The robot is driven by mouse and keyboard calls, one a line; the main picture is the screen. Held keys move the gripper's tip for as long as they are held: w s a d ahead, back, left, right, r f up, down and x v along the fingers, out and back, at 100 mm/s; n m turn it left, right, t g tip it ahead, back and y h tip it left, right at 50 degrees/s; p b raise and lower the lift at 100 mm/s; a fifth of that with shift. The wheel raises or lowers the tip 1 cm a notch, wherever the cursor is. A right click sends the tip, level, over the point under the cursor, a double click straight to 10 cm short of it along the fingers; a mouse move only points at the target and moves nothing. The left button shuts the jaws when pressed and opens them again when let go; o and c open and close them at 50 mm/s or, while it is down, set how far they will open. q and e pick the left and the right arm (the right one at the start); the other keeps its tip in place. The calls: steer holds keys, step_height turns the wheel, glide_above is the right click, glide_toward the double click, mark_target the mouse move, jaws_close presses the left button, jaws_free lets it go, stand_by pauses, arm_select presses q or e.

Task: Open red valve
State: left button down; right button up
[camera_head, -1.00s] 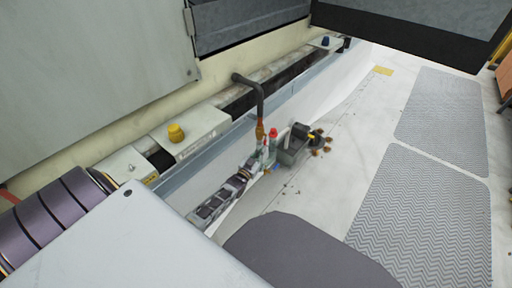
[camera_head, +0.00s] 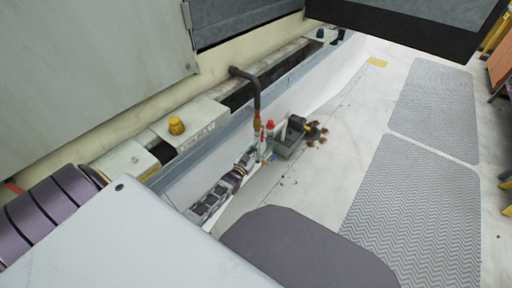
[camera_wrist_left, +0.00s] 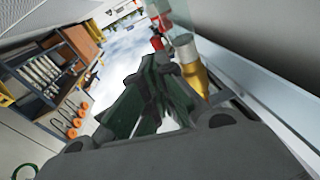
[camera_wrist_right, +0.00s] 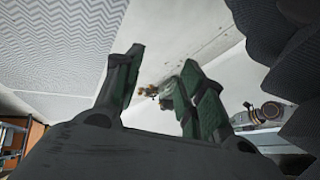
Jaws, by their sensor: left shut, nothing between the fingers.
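In the left wrist view, a red part (camera_wrist_left: 157,42) shows just beyond my fingertips, beside the grey and brass pipe end (camera_wrist_left: 192,65). My left gripper (camera_head: 264,157) is just below the red part in the head view. Its dark green fingers (camera_wrist_left: 150,82) are shut and empty; I cannot tell whether they touch the valve. My right gripper (camera_wrist_right: 160,80) has its fingers apart, with nothing between them.
Patterned floor mats (camera_head: 415,205) lie on the right. Shelving (camera_wrist_left: 40,75) shows in the left wrist view.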

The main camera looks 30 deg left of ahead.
arm_select(q)
steer(key=s+f+p, duration=0.1)
steer(key=s+f, duration=0.5)
steer(key=s, duration=0.2)
steer(key=shift+d, duration=0.4)
arm_select(e)
steer(key=r, duration=0.3)
steer(key=shift+d+r, duration=0.1)
steer(key=shift+d, duration=0.15)
arm_select(q)
steer(key=shift+s+f, duration=0.15)
arm_select(e)
steer(key=shift+s+a, duration=0.1)
